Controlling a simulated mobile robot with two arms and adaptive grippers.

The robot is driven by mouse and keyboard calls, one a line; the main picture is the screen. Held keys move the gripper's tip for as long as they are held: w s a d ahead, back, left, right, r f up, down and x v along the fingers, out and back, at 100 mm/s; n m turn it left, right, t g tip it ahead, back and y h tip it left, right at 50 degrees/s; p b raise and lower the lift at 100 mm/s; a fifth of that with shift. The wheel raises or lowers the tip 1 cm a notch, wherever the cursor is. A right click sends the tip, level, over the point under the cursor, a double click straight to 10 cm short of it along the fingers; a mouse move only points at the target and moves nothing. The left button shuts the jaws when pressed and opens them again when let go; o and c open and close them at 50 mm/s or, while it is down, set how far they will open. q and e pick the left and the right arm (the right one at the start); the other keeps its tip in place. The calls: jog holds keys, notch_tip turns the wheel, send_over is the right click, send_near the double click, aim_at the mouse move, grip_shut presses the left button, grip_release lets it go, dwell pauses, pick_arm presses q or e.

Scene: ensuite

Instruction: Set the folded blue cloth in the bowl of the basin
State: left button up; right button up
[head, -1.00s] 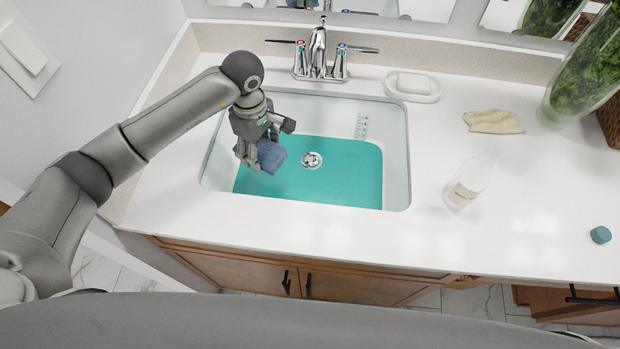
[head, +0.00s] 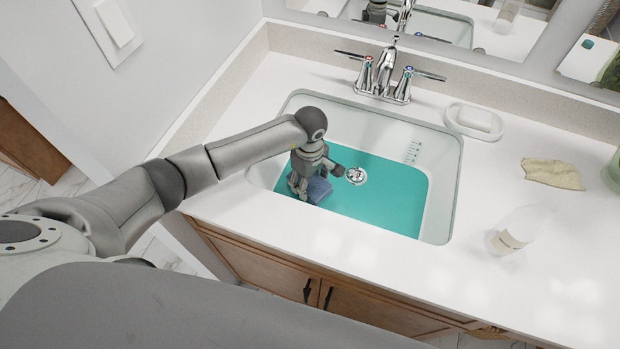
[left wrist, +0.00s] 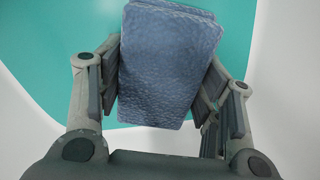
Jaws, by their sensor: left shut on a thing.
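The folded blue cloth (head: 319,189) is between the fingers of my left gripper (head: 302,189), which is shut on it. The left wrist view shows the cloth (left wrist: 170,65) held between both fingers of the gripper (left wrist: 160,95). The gripper is down inside the basin (head: 441,200), at its left side. The basin floor is teal, with a round drain to the right of the cloth. I cannot tell whether the cloth touches the floor. My right gripper is not in view.
The faucet (head: 388,72) with two handles stands behind the basin. A soap dish (head: 474,122), a tan cloth (head: 552,174) and a clear bottle (head: 515,232) are on the counter to the right. The front counter strip is clear.

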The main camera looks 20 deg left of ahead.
pick_arm(q)
jog(key=shift+f+b, duration=0.2)
jog(key=shift+b, duration=0.1)
jog(key=o, duration=1)
jog(key=shift+r, duration=0.15)
jog(key=shift+r+p, duration=0.3)
jog(key=shift+p, duration=0.2)
notch_tip(320, 180, up, 12)
jog(key=p, duration=0.7)
jog(key=shift+f, duration=0.2)
